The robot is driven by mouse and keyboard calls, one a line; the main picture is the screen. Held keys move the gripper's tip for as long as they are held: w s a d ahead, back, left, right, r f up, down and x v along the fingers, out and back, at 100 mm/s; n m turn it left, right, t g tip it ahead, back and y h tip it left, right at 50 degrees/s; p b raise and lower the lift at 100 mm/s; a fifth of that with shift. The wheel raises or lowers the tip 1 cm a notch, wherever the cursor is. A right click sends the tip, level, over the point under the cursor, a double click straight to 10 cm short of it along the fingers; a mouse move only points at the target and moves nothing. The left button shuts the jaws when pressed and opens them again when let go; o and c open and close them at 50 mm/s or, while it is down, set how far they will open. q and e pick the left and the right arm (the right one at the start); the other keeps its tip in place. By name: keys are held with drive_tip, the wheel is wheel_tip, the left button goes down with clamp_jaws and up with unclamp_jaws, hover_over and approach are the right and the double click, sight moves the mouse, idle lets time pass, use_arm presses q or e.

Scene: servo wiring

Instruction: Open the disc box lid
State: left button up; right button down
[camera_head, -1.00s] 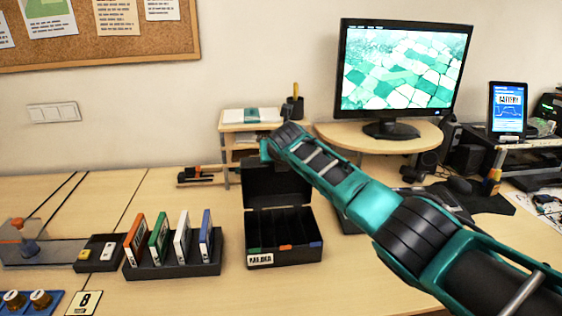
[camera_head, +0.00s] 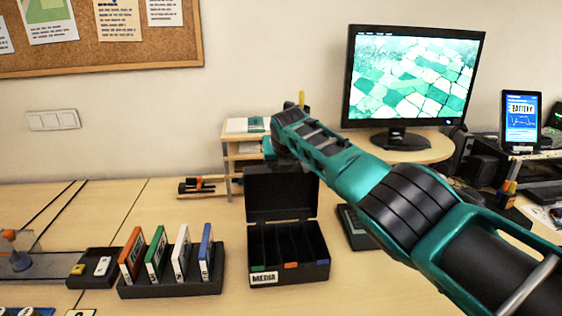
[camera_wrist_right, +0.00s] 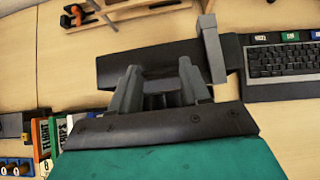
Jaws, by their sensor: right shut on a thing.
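The black disc box (camera_head: 262,277) stands on the table with a white MEDIA label on its front. Its lid (camera_head: 275,203) stands up at the back, and the divided inside shows with green, orange and blue tabs at the front. My right arm comes in from the right and ends at the lid's upper edge; its fingertips are hidden there in the head view. In the right wrist view my right gripper (camera_wrist_right: 158,82) is shut on the lid, a dark panel (camera_wrist_right: 112,68) around the fingers. My left gripper is not in view.
A rack of several coloured disc cases (camera_head: 170,285) stands left of the box. A small wooden shelf (camera_head: 230,160) is behind the lid. A monitor (camera_head: 412,80) is at back right, a keyboard (camera_wrist_right: 280,68) to the right.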

drive_tip(key=shift+a+r, duration=0.1)
drive_tip(key=shift+r, duration=0.1)
drive_tip(key=c, duration=0.7)
unclamp_jaws()
drive_tip(key=shift+o, duration=0.9)
drive_tip(key=shift+f, duration=0.15)
drive_tip(key=p+v, duration=0.4)
drive_tip(key=v, duration=0.9)
